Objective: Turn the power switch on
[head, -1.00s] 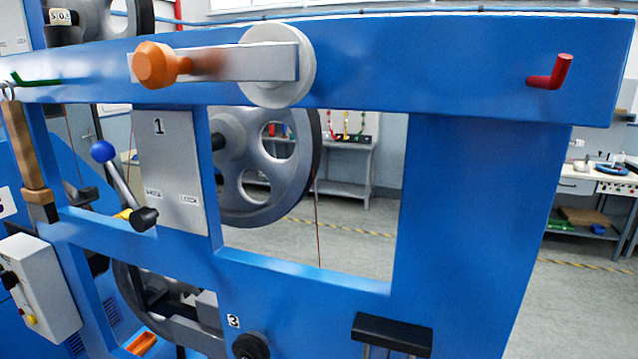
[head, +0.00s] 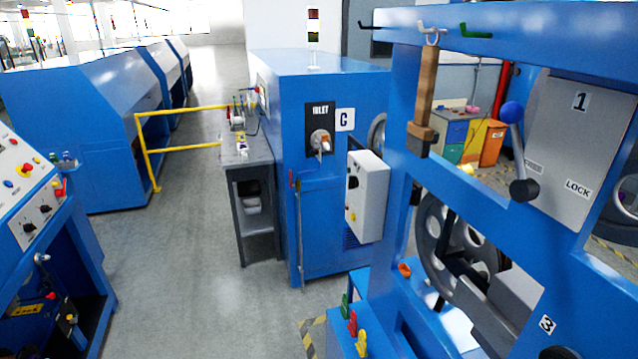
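No power switch is clearly labelled as such. A white control box (head: 367,196) with a dark knob and small coloured buttons is on the cabinet's right side, seen at an angle. The knob's setting is too small to read. Neither of my grippers is in view.
The blue pulley frame (head: 405,120) fills the right side, with a blue-knobbed lever (head: 515,135) and a hanging wooden-handled tool (head: 425,95). A grey bench (head: 249,158) and yellow railing (head: 150,148) stand left of the cabinet. The grey floor at left centre is free.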

